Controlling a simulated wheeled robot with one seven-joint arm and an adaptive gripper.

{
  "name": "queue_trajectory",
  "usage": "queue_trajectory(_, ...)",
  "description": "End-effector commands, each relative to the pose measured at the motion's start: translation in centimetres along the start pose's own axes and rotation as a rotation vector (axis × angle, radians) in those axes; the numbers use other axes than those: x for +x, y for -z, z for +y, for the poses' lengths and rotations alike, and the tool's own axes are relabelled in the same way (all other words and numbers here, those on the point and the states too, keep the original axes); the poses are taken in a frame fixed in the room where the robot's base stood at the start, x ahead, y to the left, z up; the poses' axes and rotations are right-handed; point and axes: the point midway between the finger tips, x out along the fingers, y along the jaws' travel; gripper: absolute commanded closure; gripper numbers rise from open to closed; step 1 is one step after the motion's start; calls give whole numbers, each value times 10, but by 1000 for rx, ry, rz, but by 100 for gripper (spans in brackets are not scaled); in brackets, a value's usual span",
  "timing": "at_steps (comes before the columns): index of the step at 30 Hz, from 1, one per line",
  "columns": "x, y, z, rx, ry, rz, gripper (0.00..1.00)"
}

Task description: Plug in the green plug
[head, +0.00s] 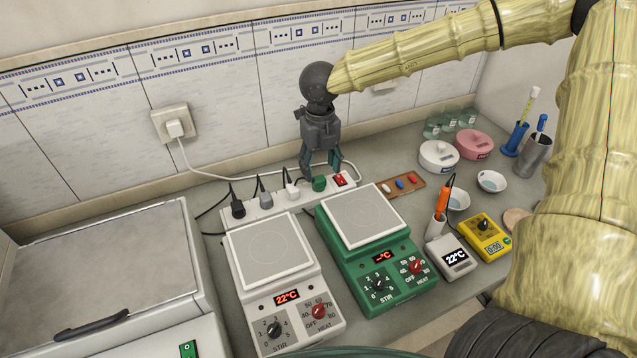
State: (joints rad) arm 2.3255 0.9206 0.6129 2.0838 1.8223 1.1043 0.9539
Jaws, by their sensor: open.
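The green plug (319,184) is at the right part of the white power strip (268,206), between a white plug and the red switch. Whether it is seated in a socket or only resting there, I cannot tell. My gripper (320,172) points down just above and behind the green plug, its fingers apart. It does not visibly hold the plug; contact is unclear. The green hotplate (375,245) stands in front of the strip, and its display shows a dash before °C.
Black, grey and white plugs (292,190) stand in the strip left of the green one. The red switch (340,180) is at its right end. A white hotplate (270,258) stands front left. A wooden tray (405,188) lies to the right. The tiled wall is close behind.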

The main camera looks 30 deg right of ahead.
Motion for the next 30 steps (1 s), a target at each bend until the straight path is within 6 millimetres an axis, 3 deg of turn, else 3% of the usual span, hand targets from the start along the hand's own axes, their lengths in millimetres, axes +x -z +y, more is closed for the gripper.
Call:
queue_trajectory(15,45,-2,3,0,0,3,43)
queue_trajectory(30,51,-3,3,0,0,0,45)
